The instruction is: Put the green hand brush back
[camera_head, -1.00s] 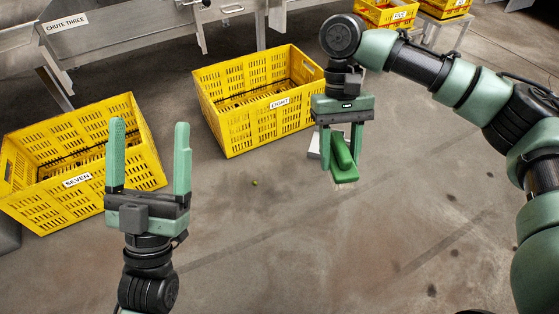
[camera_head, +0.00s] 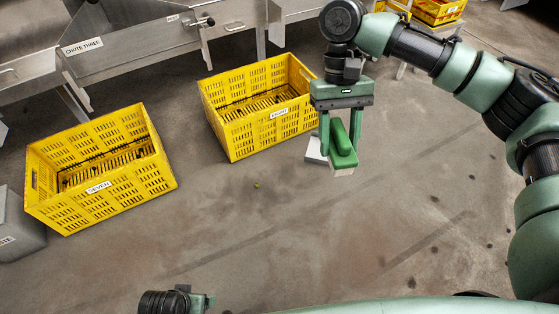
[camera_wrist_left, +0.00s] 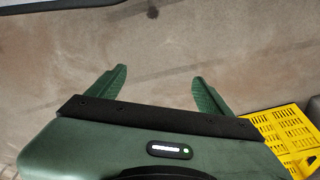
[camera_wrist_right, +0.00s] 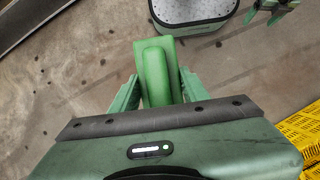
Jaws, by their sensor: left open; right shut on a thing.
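The green hand brush (camera_head: 342,142) is held between the fingers of my right gripper (camera_head: 340,143), with its pale bristles pointing down, above the floor. In the right wrist view the brush (camera_wrist_right: 155,68) shows between the two fingers, its long green back toward the camera. My left gripper is open and empty in the left wrist view (camera_wrist_left: 160,88), over bare floor. In the head view only a part of the left arm's end shows at the bottom edge; its fingers are not clear there.
Yellow crate SEVEN (camera_head: 60,203) stands at the left and yellow crate EIGHT (camera_head: 232,142) at the centre. A light grey object (camera_head: 315,151) is partly hidden behind the right gripper. Metal chutes (camera_head: 130,45) line the back. A grey bin (camera_head: 18,232) stands far left.

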